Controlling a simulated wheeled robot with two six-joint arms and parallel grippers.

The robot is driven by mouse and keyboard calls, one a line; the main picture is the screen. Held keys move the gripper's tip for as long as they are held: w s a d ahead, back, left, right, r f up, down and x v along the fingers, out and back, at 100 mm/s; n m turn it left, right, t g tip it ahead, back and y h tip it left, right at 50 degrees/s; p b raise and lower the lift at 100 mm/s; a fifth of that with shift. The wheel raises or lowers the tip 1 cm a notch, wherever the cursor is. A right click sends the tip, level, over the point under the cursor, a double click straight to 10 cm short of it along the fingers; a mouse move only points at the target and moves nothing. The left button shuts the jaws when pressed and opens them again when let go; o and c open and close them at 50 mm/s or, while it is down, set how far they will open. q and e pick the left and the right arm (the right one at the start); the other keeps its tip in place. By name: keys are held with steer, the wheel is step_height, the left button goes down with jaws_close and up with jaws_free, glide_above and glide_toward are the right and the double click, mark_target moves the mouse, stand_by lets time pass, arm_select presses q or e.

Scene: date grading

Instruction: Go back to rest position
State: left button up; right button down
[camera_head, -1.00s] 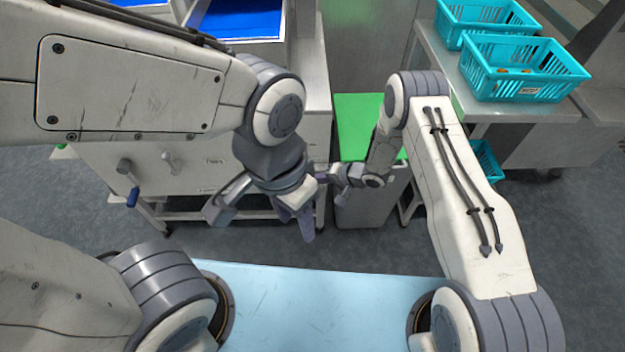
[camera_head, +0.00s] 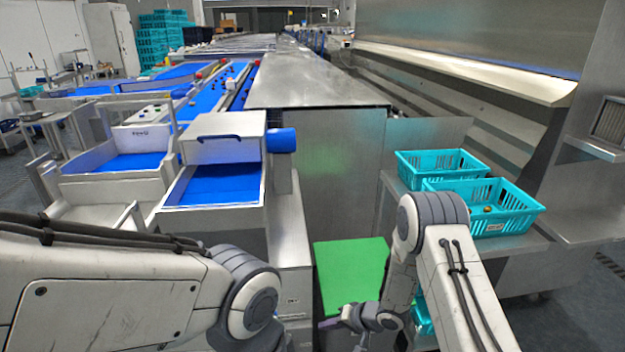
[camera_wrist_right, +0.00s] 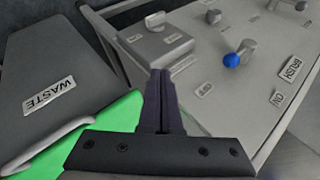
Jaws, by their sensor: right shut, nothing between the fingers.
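My left arm comes in from the lower left of the head view and bends downward. Its gripper is below the picture edge, so its state is hidden.
A grey control panel with a blue knob (camera_wrist_right: 232,60) fills the wrist view's right. Teal crates (camera_head: 515,222) stand on a steel bench at right. A blue-lined tray (camera_head: 215,185) is at left.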

steer(key=s+r+n+h+p, duration=0.2)
steer(key=r+h, duration=0.1)
steer(key=r, duration=0.9)
steer(key=s+r+n+h+p, duration=0.2)
steer(key=r+h, duration=0.1)
steer(key=r, duration=0.8)
steer(key=s+r+n+g+p, duration=0.2)
steer(key=s+r, duration=0.5)
steer(key=s, duration=0.6)
steer(key=s+r+n+g+p, duration=0.2)
steer(key=s+r, duration=0.5)
steer(key=s, duration=0.6)
steer(key=shift+s+d+r+n+h, duration=0.15)
steer(key=shift+s+d+n+h, duration=0.2)
steer(key=shift+n, duration=0.25)
steer(key=shift+a, duration=0.15)
